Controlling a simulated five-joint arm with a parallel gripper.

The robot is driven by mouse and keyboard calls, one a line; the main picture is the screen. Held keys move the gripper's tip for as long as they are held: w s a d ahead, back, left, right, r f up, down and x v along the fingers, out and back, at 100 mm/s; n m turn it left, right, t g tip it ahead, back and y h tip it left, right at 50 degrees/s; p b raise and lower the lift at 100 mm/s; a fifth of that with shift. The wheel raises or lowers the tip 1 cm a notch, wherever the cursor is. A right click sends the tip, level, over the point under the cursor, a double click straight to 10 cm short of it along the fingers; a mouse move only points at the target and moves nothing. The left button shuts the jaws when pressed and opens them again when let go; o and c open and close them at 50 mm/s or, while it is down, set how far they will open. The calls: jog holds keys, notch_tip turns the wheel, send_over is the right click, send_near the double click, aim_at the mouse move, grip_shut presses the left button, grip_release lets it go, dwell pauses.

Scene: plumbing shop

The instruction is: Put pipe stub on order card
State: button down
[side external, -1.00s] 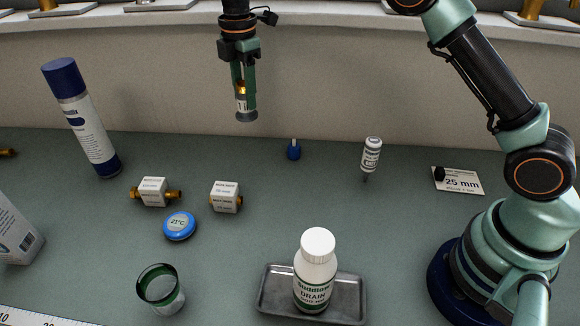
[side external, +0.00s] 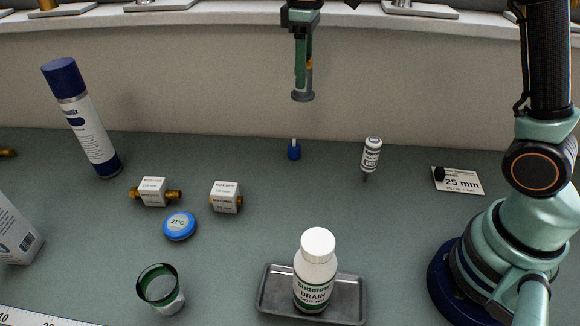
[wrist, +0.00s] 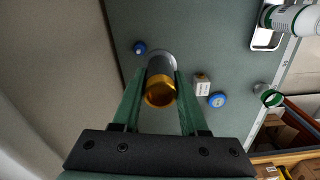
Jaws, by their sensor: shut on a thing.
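My gripper (side external: 302,72) is high above the back of the bench in the side view, shut on the pipe stub. The pipe stub shows in the wrist view (wrist: 161,82) as a short tube with a brass-coloured near end and a grey far end, between the two green fingers. In the side view its grey lower end (side external: 303,96) sticks out below the fingers, clear of the bench. The order card (side external: 463,184) is a white card reading 25 mm, flat on the bench at the right, right of and below my gripper.
A drain bottle (side external: 315,272) stands on a metal tray (side external: 347,306). Boxed fittings (side external: 226,197), a blue disc (side external: 180,225), a green cup (side external: 160,288) and a spray can (side external: 84,120) are left.

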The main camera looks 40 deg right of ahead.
jog(key=s+d+m, duration=0.5)
jog(key=s+d, duration=0.1)
jog(key=m, duration=0.2)
send_over(457, 180)
jog(key=f, duration=0.1)
notch_tip(457, 180, down, 20)
jog(key=shift+r, duration=0.15)
jog(key=shift+c, duration=2.2)
grip_release()
